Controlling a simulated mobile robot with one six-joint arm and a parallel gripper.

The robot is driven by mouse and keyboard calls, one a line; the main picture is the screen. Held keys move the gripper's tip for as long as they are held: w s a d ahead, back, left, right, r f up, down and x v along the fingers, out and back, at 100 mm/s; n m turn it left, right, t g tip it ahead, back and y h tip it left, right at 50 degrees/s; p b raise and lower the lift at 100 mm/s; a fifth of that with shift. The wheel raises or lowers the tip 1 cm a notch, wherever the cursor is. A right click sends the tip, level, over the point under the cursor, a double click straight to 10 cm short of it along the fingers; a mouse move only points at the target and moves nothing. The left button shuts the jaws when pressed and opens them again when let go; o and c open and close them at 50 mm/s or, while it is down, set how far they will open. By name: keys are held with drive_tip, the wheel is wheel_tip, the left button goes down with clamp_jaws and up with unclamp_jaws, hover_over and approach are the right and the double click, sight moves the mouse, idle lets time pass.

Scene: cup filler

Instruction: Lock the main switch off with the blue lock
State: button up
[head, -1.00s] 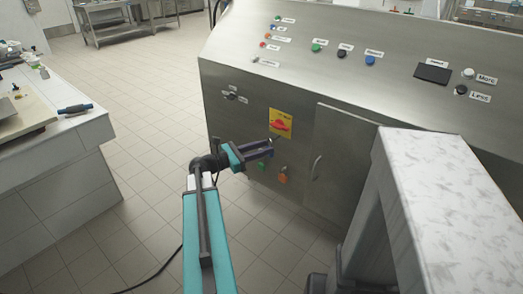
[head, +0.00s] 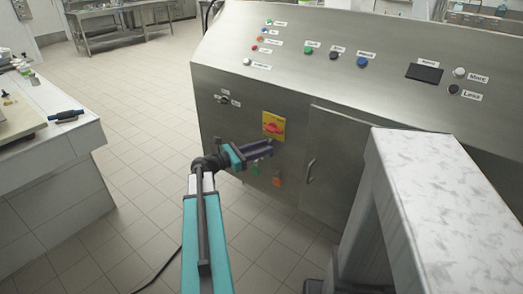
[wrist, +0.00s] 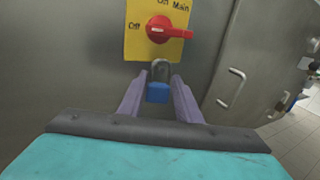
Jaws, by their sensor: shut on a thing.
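The main switch, a red rotary handle (wrist: 170,30) on a yellow plate (wrist: 133,45), is on the grey cabinet front; it also shows in the head view (head: 273,128). "Off" is printed at its left and "On Main" above. The handle lies nearly level, its white mark toward "Off". My gripper (wrist: 159,84) is shut on the blue lock (wrist: 157,93), whose grey shackle points up, just below the plate. Whether the shackle touches the switch I cannot tell. In the head view my gripper (head: 262,149) hides the lock.
A cabinet door with a handle (head: 311,170) is right of the switch. Green (head: 256,169) and orange (head: 277,181) controls sit below my gripper. A white-topped stand (head: 430,170) is close at the right. A counter (head: 60,150) stands left, with free floor between.

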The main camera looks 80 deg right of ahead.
drive_tip(key=shift+s+d+f+p, duration=0.2)
drive_tip(key=shift+s+d+p, duration=0.1)
drive_tip(key=shift+d+p, duration=0.15)
idle(0.6)
drive_tip(key=o, duration=1.3)
drive_tip(key=shift+w, duration=0.15)
drive_tip(key=shift+w+a, duration=0.1)
drive_tip(key=shift+w, duration=0.05)
drive_tip(key=v, duration=1.3)
drive_tip(key=shift+a, duration=0.15)
